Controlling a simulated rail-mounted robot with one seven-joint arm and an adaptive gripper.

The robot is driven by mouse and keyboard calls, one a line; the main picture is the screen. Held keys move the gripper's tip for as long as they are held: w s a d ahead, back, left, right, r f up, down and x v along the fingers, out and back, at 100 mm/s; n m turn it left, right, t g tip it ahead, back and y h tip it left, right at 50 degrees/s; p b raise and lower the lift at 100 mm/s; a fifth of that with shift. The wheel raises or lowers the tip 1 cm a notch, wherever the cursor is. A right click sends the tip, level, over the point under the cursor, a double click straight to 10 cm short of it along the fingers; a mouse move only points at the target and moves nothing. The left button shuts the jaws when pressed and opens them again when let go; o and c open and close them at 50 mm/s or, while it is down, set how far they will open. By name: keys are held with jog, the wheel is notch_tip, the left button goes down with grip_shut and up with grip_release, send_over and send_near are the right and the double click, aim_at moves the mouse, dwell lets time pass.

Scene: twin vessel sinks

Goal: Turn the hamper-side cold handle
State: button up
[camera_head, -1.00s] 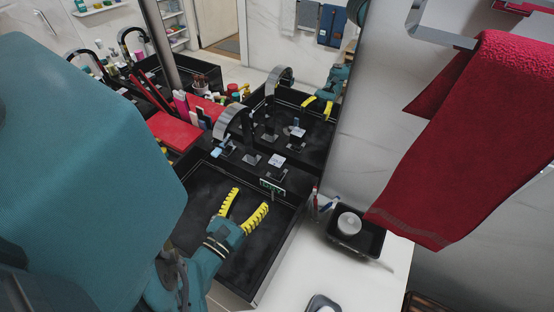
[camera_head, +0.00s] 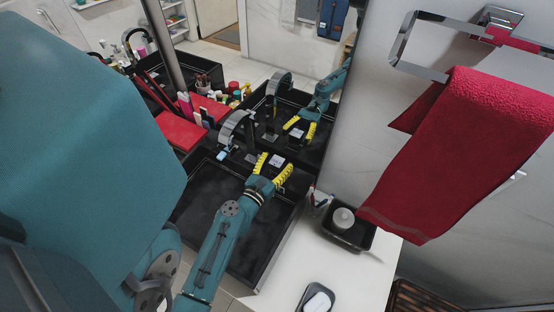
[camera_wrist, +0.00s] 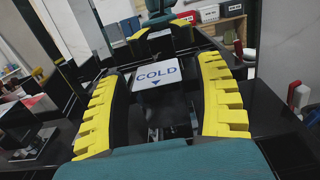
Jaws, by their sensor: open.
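In the head view, my gripper (camera_head: 274,169) is over the back edge of the black sink (camera_head: 225,205), with its yellow fingers spread. The cold handle (camera_head: 279,161) shows as a small pale plate between or just past the fingertips. The handle's lower part is mostly dark and hard to make out.
A curved spout (camera_head: 236,124) stands left of the handle. A mirror behind repeats the sink and my arm. A black tray (camera_head: 349,230) with a white round item sits on the white counter to the right. A red towel (camera_head: 462,150) hangs at the right.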

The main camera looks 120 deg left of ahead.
jog(key=shift+c, duration=0.3)
jog(key=c, duration=1.1)
jog(key=shift+w+n+g, duration=0.1)
jog(key=shift+n+g, duration=0.3)
jog(key=shift+g, duration=0.2)
jog(key=shift+c, duration=0.2)
jog(key=n+g+h, duration=0.1)
jog(key=n+g, duration=0.1)
jog(key=g, duration=0.1)
jog(key=shift+w+g, duration=0.1)
jog(key=shift+g, duration=0.2)
jog(key=n+g+h, duration=0.2)
jog(key=n+g, duration=0.1)
jog(key=g, duration=0.1)
jog(key=shift+n+g+h, duration=0.6)
jog(key=shift+f, duration=0.1)
jog(key=o, duration=1.2)
jog(key=shift+s, duration=0.2)
